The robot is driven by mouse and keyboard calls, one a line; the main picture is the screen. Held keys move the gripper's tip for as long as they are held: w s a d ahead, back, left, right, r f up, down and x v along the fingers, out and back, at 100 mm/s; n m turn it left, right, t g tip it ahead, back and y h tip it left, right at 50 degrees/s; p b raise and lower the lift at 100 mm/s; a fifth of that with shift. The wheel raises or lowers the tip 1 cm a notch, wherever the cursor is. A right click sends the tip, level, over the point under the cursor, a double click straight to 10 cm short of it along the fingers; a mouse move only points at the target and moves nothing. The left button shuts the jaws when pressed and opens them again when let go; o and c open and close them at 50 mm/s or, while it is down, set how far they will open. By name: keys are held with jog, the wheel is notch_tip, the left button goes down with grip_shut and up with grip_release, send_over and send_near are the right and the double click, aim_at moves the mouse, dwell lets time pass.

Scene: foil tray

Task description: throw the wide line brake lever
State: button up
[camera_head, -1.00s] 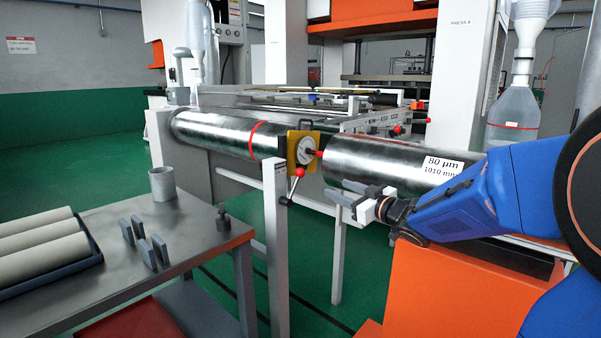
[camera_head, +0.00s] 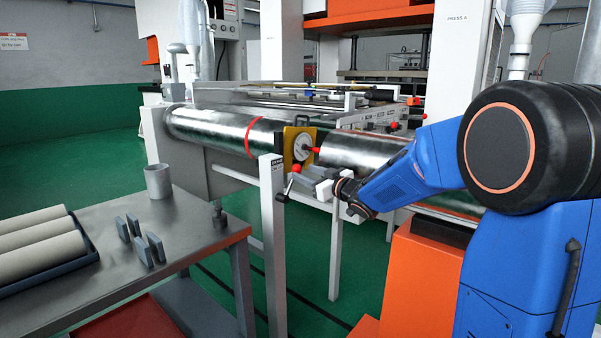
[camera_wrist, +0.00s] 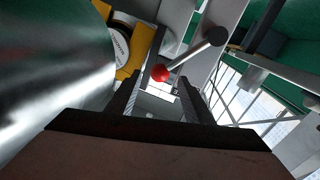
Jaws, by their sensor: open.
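The brake lever is a metal rod (camera_head: 289,184) with a red ball knob (camera_head: 296,168), mounted on a white post (camera_head: 273,235). The knob is at the top and the rod slants down left to its pivot. In the wrist view the red knob (camera_wrist: 160,73) shows between the fingertips, with the rod (camera_wrist: 190,54) running up right to a grey round end. My gripper (camera_head: 301,182) is open, with its fingers pointing left beside the lever. In the wrist view my gripper (camera_wrist: 161,84) has a finger on each side of the knob; I cannot tell whether either touches it.
A yellow plate with a round dial (camera_head: 301,146) and another red knob (camera_head: 317,150) sits just behind the lever. Large steel rollers (camera_head: 215,130) run behind it. A metal table (camera_head: 195,225) with a cup (camera_head: 159,183) and grey blocks stands front left.

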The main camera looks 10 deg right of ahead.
aim_at(300, 170)
jog(key=shift+x, duration=1.85)
grip_shut()
